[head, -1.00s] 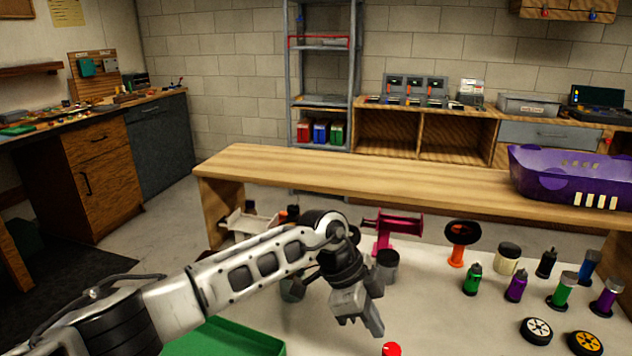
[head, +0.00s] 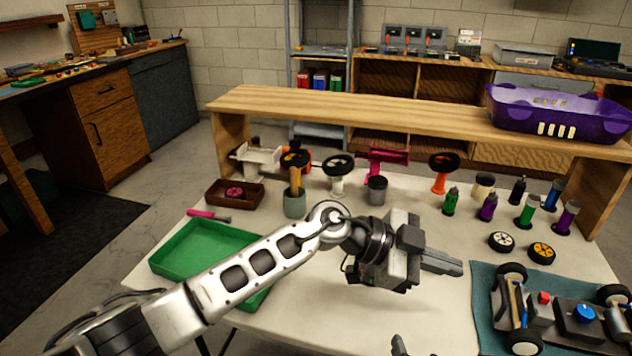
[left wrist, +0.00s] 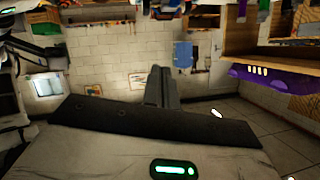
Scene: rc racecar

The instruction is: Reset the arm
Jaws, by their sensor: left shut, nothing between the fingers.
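My left arm reaches in from the left in the head view. Its gripper (head: 442,262) is shut and empty, held above the middle of the white table, pointing right. The shut fingers also show in the left wrist view (left wrist: 161,88). A small dark gripper part shows at the bottom edge of the head view, too little to tell its state. The RC car chassis (head: 560,318) lies on a teal mat (head: 485,285) to the right of the left gripper, apart from it.
A green tray (head: 180,262) is partly behind my left arm. Bottles, wheels and a grey cup (head: 376,190) stand along the table's back. A wooden shelf (head: 350,115) spans the back, with a purple car body shell (head: 550,112) on it. The table between gripper and bottles is clear.

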